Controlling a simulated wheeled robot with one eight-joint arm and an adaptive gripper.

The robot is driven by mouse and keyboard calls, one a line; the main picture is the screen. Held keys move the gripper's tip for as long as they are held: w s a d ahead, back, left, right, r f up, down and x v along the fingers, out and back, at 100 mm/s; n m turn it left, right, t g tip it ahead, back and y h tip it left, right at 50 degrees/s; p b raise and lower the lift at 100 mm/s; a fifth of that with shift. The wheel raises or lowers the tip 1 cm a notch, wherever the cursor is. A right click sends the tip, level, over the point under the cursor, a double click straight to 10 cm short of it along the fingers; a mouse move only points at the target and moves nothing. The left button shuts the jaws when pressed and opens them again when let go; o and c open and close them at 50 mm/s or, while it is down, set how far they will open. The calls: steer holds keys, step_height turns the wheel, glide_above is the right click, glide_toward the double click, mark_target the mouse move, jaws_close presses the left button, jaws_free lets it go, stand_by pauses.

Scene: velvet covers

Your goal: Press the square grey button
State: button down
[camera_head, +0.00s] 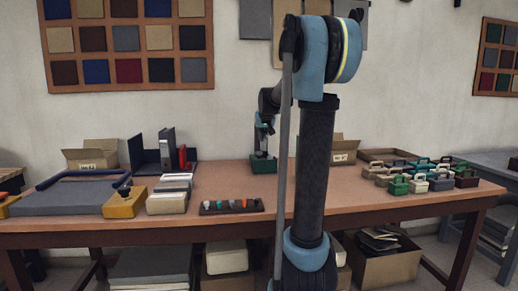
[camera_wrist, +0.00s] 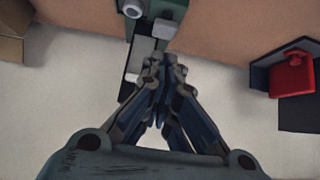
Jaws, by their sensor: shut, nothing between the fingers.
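My gripper (camera_head: 265,127) hangs over a small dark green device (camera_head: 262,164) near the table's back edge. In the wrist view my gripper (camera_wrist: 163,115) is shut and empty, its fingertips close to the green device (camera_wrist: 172,14) but apart or touching I cannot tell. On the device a small squarish light grey piece (camera_wrist: 163,29), which looks like the square grey button, shows just past the fingertips. A round pale knob (camera_wrist: 133,9) lies to its left. The grey piece cannot be made out in the head view.
A black and red binder group (camera_head: 175,155) stands left of the device. A row of small coloured pegs (camera_head: 231,206) lies in front. Cardboard boxes (camera_head: 93,155) stand at the back, and several coloured cases (camera_head: 420,178) at right. The table between holds free room.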

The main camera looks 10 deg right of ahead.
mark_target(259, 152)
steer(key=shift+w, duration=0.2)
steer(key=shift+x, duration=4.9)
steer(key=shift+f, duration=0.1)
steer(key=shift+f, duration=1.25)
steer(key=shift+s, duration=0.1)
